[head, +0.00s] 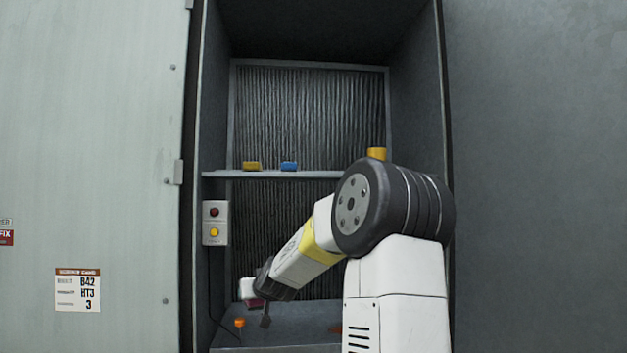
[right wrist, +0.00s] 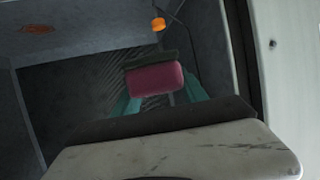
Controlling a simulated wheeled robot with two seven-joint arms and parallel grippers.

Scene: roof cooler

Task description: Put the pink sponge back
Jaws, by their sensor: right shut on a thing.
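The pink sponge (right wrist: 155,80) has a dark scouring side and sits between the teal fingers of my right gripper (right wrist: 160,92) in the right wrist view. The right gripper is shut on it. In the head view my right arm reaches down into the open cabinet, and the gripper (head: 259,302) is low, above the cabinet floor. The shelf (head: 224,174) holds a yellow sponge (head: 252,166) and a blue sponge (head: 289,166). My left gripper is not in view.
A yellow cylinder (head: 376,153) shows above my arm at the shelf's right end. A switch box (head: 215,223) is on the left inner wall. An orange knob-like item (head: 239,323) stands on the cabinet floor (head: 290,325). My arm hides part of the shelf's right side.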

